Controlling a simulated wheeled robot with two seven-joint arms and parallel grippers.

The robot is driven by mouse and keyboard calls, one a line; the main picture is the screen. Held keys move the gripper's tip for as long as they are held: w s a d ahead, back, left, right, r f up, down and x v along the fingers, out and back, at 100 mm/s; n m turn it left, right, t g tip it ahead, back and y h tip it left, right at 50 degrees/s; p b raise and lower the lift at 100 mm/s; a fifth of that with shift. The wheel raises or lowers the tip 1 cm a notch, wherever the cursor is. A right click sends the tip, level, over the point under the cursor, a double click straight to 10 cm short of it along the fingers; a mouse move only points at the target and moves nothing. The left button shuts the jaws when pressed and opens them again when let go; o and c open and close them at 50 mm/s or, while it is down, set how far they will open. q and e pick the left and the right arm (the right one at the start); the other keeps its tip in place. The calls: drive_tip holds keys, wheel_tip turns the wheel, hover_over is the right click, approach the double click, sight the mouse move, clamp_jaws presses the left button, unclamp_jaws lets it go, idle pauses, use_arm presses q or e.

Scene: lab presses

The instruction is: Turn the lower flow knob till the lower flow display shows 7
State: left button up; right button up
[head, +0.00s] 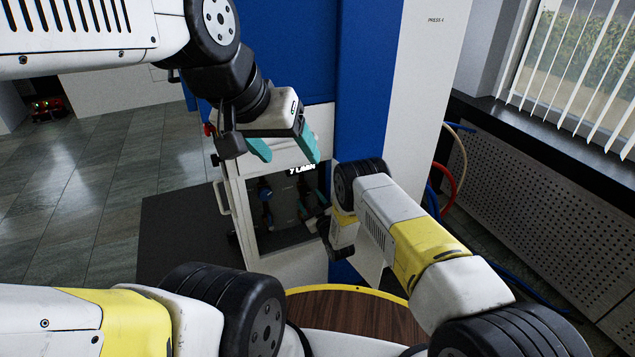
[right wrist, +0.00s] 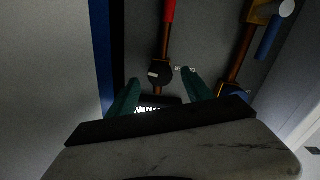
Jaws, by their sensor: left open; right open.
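A lit display (head: 302,170) reads "7 L/MIN" in the head view, partly cut off. I cannot tell if it is the lower one. In the right wrist view a dark round part (right wrist: 160,73), perhaps the flow knob, sits on a copper pipe. Lit characters (right wrist: 148,110) just below it are mostly hidden by my gripper and unreadable. My right gripper (right wrist: 160,94) is open, its teal fingers either side of and slightly below the round part, with no clear contact. My left gripper (head: 284,151) is open and empty above the cabinet opening.
The open cabinet (head: 283,245) holds pipes and blue fittings. Its handled white door (head: 222,198) stands at the left. A second copper pipe (right wrist: 238,58) runs right of the round part. A blue column (head: 365,80) rises beside the opening.

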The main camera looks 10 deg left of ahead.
drive_tip(key=shift+v, duration=2.7)
